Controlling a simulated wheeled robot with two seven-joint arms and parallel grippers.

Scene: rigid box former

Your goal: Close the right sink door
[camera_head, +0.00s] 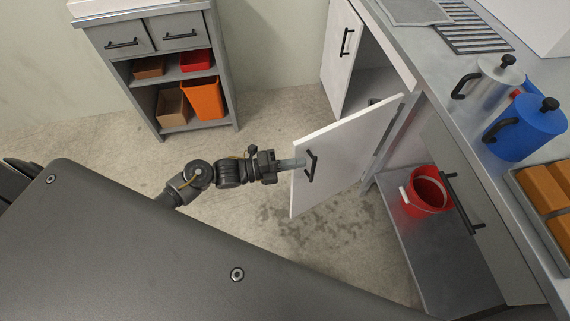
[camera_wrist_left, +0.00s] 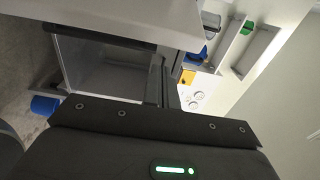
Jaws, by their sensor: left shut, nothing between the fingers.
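The right sink door (camera_head: 345,155) is a white panel with a black handle (camera_head: 311,165), standing swung well open from the sink cabinet in the head view. My left gripper (camera_head: 300,163) is shut and empty, its fingertips at the outer face of this door near the handle. Whether they touch the door I cannot tell. In the left wrist view the closed fingers (camera_wrist_left: 166,88) point away from the wrist, beside a pale panel with a dark bar. My right gripper is not in view.
Another white sink door (camera_head: 341,50) stands open behind. A red bucket (camera_head: 427,190) sits on the low shelf at right. The counter holds a blue pot (camera_head: 529,128) and a metal pot (camera_head: 497,82). A grey shelf unit (camera_head: 140,98) stands at back left. Floor between is clear.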

